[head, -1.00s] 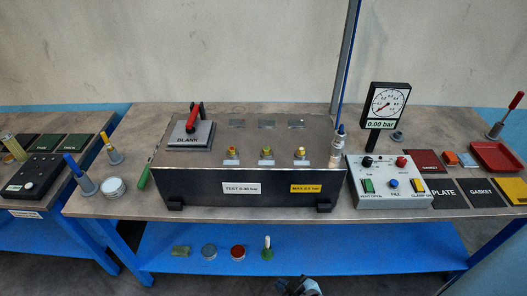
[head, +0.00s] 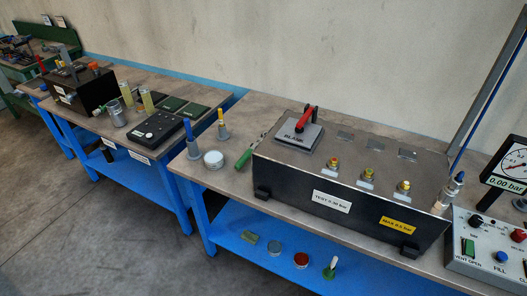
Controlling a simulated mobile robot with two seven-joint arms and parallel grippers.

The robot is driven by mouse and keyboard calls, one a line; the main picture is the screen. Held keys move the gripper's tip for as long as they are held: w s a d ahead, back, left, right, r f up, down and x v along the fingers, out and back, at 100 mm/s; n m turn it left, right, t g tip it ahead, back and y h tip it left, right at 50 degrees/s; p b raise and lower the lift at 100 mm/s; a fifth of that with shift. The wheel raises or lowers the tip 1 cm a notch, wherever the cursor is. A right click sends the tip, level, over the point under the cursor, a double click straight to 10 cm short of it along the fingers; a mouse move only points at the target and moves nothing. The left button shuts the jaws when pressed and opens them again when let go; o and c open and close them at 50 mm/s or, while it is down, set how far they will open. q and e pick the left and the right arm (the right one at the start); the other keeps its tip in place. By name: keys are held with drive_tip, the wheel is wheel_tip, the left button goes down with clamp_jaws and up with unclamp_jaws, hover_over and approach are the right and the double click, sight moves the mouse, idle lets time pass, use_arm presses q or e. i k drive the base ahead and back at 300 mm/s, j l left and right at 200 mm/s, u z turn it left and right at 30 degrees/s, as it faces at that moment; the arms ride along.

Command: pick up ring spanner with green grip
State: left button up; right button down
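The ring spanner with green grip (head: 244,159) lies on the bench top, just left of the black test box (head: 340,200). Its green grip points toward the front of the bench. A thin grey part runs back from the grip along the box's left side; its far end is small and hard to make out. Neither of my grippers shows in the head view.
Left of the spanner are a round tin (head: 213,159), a blue-handled tool (head: 190,140) and a yellow-handled tool (head: 222,125) in grey holders. A control panel (head: 490,245) stands at right. Another bench (head: 95,118) stands left, across a narrow gap.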

sight(245, 157)
drive_tip(key=i+j+z, duration=0.1)
drive_tip(key=j, duration=0.25)
drive_tip(key=i+j, duration=0.3)
drive_tip(key=i+j+z, duration=0.15)
drive_tip(key=j, duration=0.25)
drive_tip(key=i+j+z, duration=0.1)
drive_tip(key=j, duration=0.25)
drive_tip(key=i+j, duration=0.2)
drive_tip(key=j, duration=0.2)
drive_tip(key=i+j+z, duration=0.15)
drive_tip(key=j, duration=0.2)
drive_tip(key=i+j+z, duration=0.1)
drive_tip(key=j, duration=0.3)
drive_tip(key=i+j, duration=0.15)
drive_tip(key=j, duration=0.3)
drive_tip(key=i+j+z, duration=0.2)
drive_tip(key=i+j, duration=0.45)
